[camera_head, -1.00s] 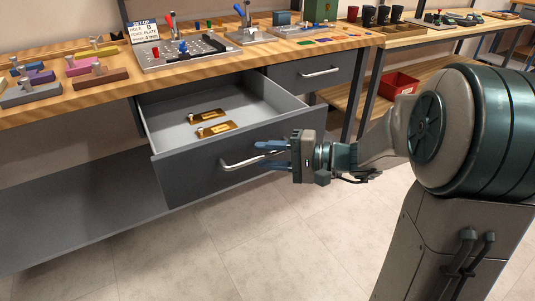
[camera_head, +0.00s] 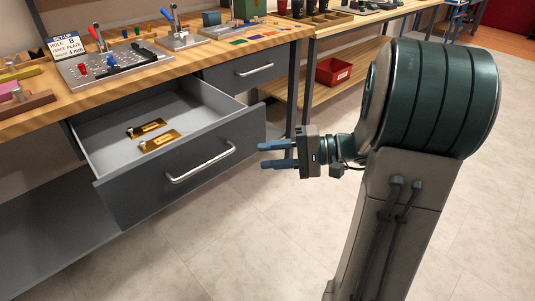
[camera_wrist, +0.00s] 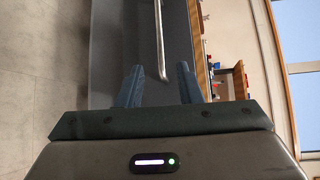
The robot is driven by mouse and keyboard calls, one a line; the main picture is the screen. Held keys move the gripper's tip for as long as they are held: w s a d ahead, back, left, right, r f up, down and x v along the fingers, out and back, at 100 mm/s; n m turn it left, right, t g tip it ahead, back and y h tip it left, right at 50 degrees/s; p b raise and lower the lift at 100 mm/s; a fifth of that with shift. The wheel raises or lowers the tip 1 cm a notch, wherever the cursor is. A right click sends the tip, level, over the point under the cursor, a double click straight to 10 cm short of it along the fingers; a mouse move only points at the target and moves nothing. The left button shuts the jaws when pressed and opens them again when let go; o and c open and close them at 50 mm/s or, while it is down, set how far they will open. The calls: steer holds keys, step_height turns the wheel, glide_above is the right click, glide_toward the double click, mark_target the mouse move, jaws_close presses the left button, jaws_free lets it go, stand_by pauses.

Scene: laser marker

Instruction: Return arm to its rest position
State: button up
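My gripper (camera_head: 277,154) is in front of the open drawer (camera_head: 128,198), to the right of its handle (camera_head: 202,164) in the head view. Its two blue fingers are spread apart with nothing between them. In the wrist view my gripper (camera_wrist: 160,84) also shows its fingers apart, with the drawer handle (camera_wrist: 160,40) beyond them and clear of them. My arm is folded back toward my column. Two brass plates (camera_head: 159,140) with small knobs lie in the open drawer.
The workbench (camera_head: 100,93) carries a grey fixture plate (camera_head: 112,66), a sign (camera_head: 66,46) and toggle clamps. A closed drawer (camera_head: 240,73) is beside the open one. A red bin (camera_head: 333,72) sits on a lower shelf. The floor (camera_head: 230,240) in front is clear.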

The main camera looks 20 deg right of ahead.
steer(key=s+a+r+n+g+h+p, duration=0.2)
steer(key=s+a+r+g+h+p, duration=0.3)
steer(key=s+r+h+p, duration=0.75)
steer(key=d+r+n+t+h+p, duration=0.2)
steer(key=d+r+t+h+p, duration=0.1)
steer(key=r+p, duration=0.8)
steer(key=d+p, duration=0.1)
steer(key=p, duration=0.4)
steer(key=shift+s+d+n, duration=0.2)
steer(key=shift+s+n, duration=0.2)
steer(key=shift+a, duration=0.2)
